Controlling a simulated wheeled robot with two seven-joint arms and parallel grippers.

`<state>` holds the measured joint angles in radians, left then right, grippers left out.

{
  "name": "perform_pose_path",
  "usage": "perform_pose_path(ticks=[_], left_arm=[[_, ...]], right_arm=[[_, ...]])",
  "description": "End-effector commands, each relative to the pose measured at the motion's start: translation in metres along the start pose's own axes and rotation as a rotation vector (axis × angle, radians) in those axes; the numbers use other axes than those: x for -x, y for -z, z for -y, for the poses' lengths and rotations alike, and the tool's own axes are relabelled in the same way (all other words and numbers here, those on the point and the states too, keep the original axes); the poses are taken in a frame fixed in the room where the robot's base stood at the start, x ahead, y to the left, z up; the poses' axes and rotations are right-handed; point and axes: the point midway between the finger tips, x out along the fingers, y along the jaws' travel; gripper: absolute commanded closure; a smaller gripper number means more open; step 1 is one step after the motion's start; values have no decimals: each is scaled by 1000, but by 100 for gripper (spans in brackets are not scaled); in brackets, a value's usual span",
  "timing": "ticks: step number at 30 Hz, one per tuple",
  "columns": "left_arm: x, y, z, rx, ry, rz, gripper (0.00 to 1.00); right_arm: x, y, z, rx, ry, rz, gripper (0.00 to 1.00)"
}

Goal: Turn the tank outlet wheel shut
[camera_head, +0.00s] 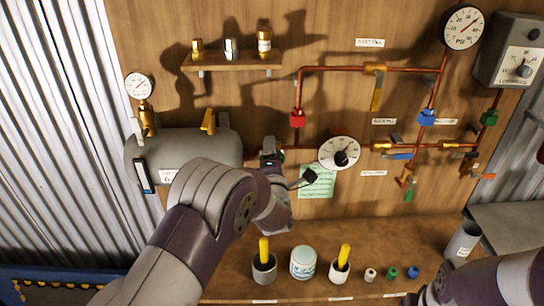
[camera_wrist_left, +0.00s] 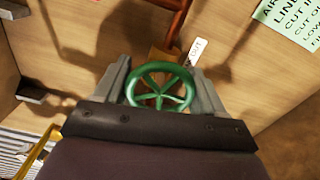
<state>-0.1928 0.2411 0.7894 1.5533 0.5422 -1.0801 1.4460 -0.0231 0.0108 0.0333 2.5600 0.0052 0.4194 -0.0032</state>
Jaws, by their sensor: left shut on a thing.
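The green outlet wheel (camera_wrist_left: 160,68), a spoked handwheel, sits between the two fingers of my left gripper (camera_wrist_left: 160,92) in the left wrist view. The fingers are shut on the wheel's rim from both sides. A brass valve body shows behind the wheel, with a white tag (camera_wrist_left: 195,51) beside it. In the head view my left gripper (camera_head: 270,158) is at the board just right of the grey tank (camera_head: 190,152); the wheel is mostly hidden by the gripper there. My right arm shows at the lower right, but its gripper is out of frame.
Copper pipes with red (camera_head: 298,118), blue (camera_head: 427,117) and green (camera_head: 489,118) fittings run right of my left gripper. Cups, a white jar (camera_head: 303,262) and small caps stand on the bench below.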

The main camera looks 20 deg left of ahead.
Motion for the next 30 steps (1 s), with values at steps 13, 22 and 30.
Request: perform_pose_path(ticks=[13,22,30], left_arm=[[2,0,1,1,1,0,7],[56,0,5,2,0,3,7],[114,-1,3,2,0,4,7]], right_arm=[[-1,0,0,0,0,0,57],[-28,-3,0,0,0,0,57],[-46,-5,0,0,0,0,57]])
